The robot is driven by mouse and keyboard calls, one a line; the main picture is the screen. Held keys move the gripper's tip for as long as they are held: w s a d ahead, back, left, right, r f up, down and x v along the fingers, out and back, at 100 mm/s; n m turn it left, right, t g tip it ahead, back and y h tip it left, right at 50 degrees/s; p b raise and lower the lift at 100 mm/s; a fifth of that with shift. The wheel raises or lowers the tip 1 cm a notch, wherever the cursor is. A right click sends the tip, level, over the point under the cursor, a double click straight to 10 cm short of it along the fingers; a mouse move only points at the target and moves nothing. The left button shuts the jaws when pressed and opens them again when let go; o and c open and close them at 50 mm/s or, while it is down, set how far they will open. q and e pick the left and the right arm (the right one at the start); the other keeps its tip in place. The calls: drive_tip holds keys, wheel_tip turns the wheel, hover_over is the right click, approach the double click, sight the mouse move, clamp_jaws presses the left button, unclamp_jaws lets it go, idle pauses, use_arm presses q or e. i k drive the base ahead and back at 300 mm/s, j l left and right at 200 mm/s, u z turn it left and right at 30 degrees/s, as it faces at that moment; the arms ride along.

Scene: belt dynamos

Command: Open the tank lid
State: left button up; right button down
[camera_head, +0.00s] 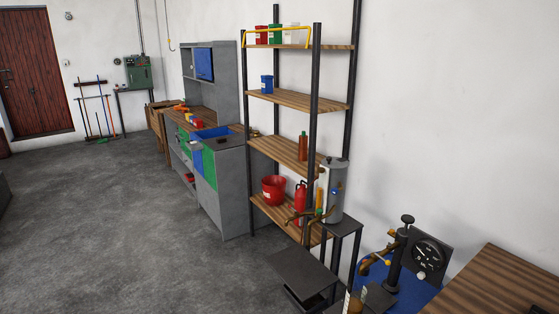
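A grey upright cylinder (337,192), which looks like the tank, stands on a small dark stand (341,228) right of the shelf's near post. Its top end (335,161) looks covered, but it is too small to tell a separate lid or whether one is open. Bronze-coloured pipes or fittings are beside its lower left. Neither of my grippers is in view.
A wooden shelf rack (300,96) holds containers, a red bucket (274,189) and a red bottle (300,196). A grey workbench (213,170) stands behind. A gauge (428,254) and black post stand on a blue surface, near a wooden table (490,285).

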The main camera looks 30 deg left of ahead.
sight(333, 162)
drive_tip(key=u, duration=0.6)
drive_tip(key=i+j+z, duration=0.1)
drive_tip(key=i+j, duration=0.2)
drive_tip(key=i+j+z, duration=0.1)
drive_tip(key=i+j, duration=0.15)
drive_tip(key=i+j+z, duration=0.1)
drive_tip(key=i+j, duration=0.15)
drive_tip(key=j, duration=0.2)
drive_tip(key=i+j+z, duration=0.1)
drive_tip(key=i+j, duration=0.15)
drive_tip(key=i+j+z, duration=0.1)
drive_tip(key=i+j, duration=0.15)
drive_tip(key=j, duration=0.25)
drive_tip(key=i+j+z, duration=0.1)
drive_tip(key=j, duration=0.3)
drive_tip(key=i, duration=0.1)
